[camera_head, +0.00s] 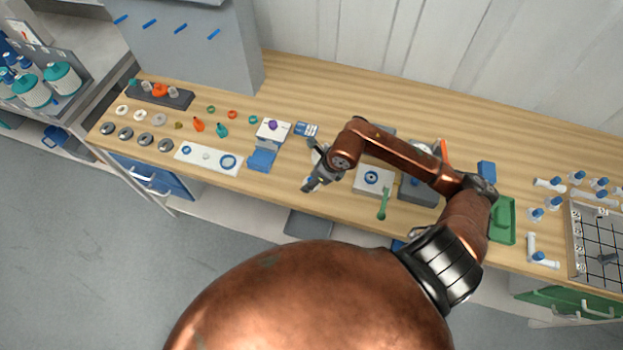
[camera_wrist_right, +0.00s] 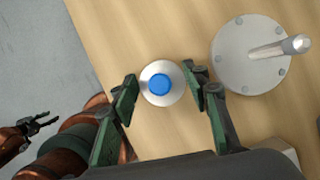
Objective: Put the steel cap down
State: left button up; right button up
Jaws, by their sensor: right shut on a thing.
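The steel cap (camera_wrist_right: 147,96) is a round silver piece with a blue centre, seen from above in the right wrist view. My right gripper (camera_wrist_right: 163,88) is shut on it, with green-backed fingers on both sides. In the head view my right gripper (camera_head: 312,184) is over the front part of the wooden bench, and the cap is small and partly hidden there. I cannot tell whether the cap touches the bench. My left gripper (camera_wrist_right: 48,118) shows at the left edge of the right wrist view, empty, its fingers apart, over the floor.
A larger bolted steel disc with a rod handle (camera_wrist_right: 240,72) stands close right of the cap. A white plate with a blue ring (camera_head: 371,178) and a green tool (camera_head: 383,204) lie to the right. A white tray (camera_head: 208,159) lies left. The bench's front edge is close.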

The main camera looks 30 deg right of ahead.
jog(key=o, duration=1.3)
jog(key=shift+f, duration=0.1)
jog(key=v, duration=1.2)
